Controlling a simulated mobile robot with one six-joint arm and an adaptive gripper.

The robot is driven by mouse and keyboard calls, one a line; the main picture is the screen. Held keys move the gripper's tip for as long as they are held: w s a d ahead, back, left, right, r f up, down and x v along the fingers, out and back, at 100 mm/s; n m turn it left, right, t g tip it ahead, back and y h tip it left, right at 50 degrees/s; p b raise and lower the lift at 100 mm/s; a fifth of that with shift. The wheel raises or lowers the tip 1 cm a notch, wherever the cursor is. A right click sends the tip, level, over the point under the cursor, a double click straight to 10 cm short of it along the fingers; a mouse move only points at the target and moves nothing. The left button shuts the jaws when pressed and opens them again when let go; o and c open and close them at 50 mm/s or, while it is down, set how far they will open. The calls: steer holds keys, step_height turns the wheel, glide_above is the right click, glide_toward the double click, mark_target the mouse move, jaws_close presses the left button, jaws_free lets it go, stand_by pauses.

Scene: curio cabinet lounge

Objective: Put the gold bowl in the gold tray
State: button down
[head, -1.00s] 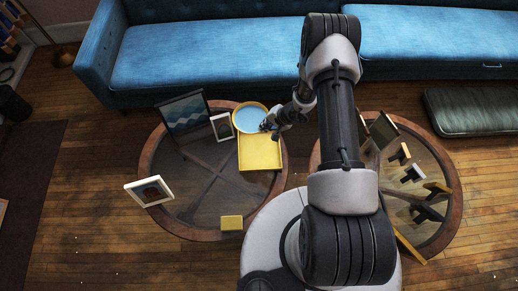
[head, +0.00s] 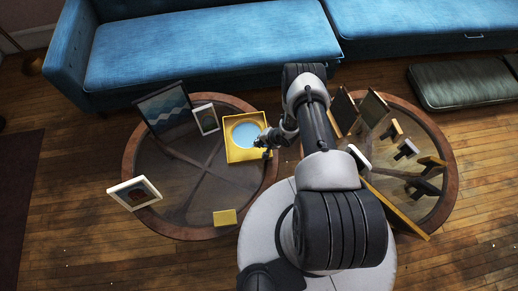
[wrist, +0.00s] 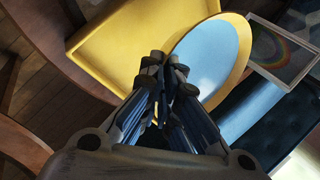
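The gold bowl (head: 245,133), with a pale blue inside, shows over the gold tray (head: 247,156) in the head view. In the wrist view the bowl (wrist: 212,62) overlaps the right edge of the tray (wrist: 125,45). The tray is square and shallow and stands on the left round table. My gripper (head: 262,142) is at the bowl's right side in the head view. In the wrist view its fingers (wrist: 165,62) are close together at the bowl's near rim and look shut on it. The gap between bowl and tray floor cannot be judged.
Picture frames (head: 163,106) stand at the left table's back, and a white frame (head: 134,193) at its left edge. A small yellow block (head: 224,217) lies near its front. The right table (head: 436,130) holds several upright items. The left table's middle is clear.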

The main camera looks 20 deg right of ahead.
steer(key=shift+f+b, duration=1.3)
steer(key=shift+f, duration=1.55)
steer(key=shift+f, duration=0.15)
steer(key=c, duration=1.8)
jaws_free()
